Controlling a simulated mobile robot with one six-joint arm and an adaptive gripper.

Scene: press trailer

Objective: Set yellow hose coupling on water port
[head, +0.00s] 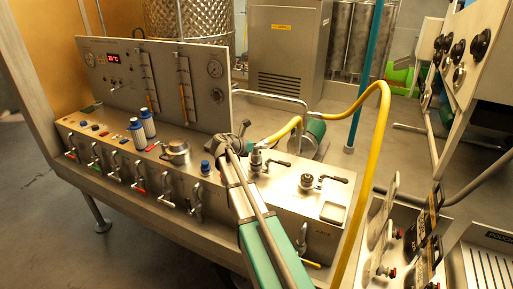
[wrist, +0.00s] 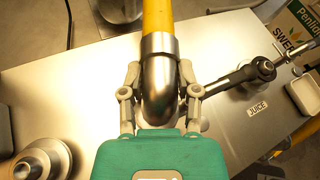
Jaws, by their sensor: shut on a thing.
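The yellow hose coupling is a bent metal elbow (wrist: 158,90) on the end of a yellow hose (wrist: 158,18). My gripper (wrist: 158,95) is shut on this elbow, with one finger at each side. In the head view my gripper (head: 249,149) is over the metal bench top, and the yellow hose (head: 384,100) arches up from it to the right and down. I read no water label in either view. The elbow hides the bench directly below it, so I cannot tell whether it touches a port.
A port labelled JUICE (wrist: 264,70) with a dark lever stands right of the elbow. A stepped metal fitting (wrist: 38,163) is at lower left. A gauge panel (head: 155,80) rises behind the bench (head: 270,205). Another lever valve (head: 306,181) stands to the right.

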